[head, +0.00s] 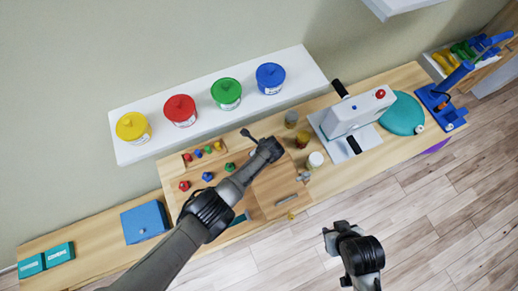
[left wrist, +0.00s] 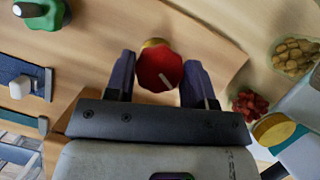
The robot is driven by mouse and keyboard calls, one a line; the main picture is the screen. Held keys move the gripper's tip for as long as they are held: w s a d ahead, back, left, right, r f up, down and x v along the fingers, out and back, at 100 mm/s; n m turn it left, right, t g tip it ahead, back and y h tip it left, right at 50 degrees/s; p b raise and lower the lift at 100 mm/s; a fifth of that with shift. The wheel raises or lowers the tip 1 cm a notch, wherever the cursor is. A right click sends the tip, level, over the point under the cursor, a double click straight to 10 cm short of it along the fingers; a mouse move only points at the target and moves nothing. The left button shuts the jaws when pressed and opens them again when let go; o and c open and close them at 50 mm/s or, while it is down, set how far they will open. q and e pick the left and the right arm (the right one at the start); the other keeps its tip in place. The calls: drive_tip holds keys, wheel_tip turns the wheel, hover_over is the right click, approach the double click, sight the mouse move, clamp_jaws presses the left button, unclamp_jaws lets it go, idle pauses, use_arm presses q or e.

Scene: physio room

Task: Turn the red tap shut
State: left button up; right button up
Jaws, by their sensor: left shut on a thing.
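The red tap (left wrist: 160,68) shows in the left wrist view as a round, faceted red knob with a short white mark and a yellowish part behind it. It sits between the two fingers of my left gripper (left wrist: 160,82), which is shut on it. In the head view my left gripper (head: 272,147) is over the wooden bench, and the tap is hidden beneath it. My right gripper (head: 333,232) hangs empty in front of the bench, over the floor, with its fingers seemingly apart.
Small red (head: 184,185), blue (head: 207,176) and green (head: 230,167) pieces stand left of my left gripper. Jars (head: 315,160) and a white machine (head: 352,115) stand to its right. A white shelf (head: 147,150) with coloured tubs is behind. The floor in front is clear.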

use_arm(q)
drive_tip(key=m+h+p, duration=0.1)
drive_tip(key=m, duration=0.2)
drive_tip(key=shift+r+m+t+p, duration=0.1)
drive_tip(key=shift+m+t+p, duration=0.2)
drive_tip(key=shift+m+p, duration=0.1)
drive_tip(key=m+h, duration=0.1)
drive_tip(key=m, duration=0.1)
drive_tip(key=shift+a+m+p, duration=0.1)
drive_tip(key=shift+m+p, duration=0.25)
drive_tip(key=shift+m, duration=0.05)
drive_tip(key=shift+m+h, duration=0.7)
drive_tip(key=shift+m, duration=0.5)
drive_tip(key=shift+m+h, duration=0.6)
drive_tip(key=shift+m, duration=1)
drive_tip(key=o, duration=0.9)
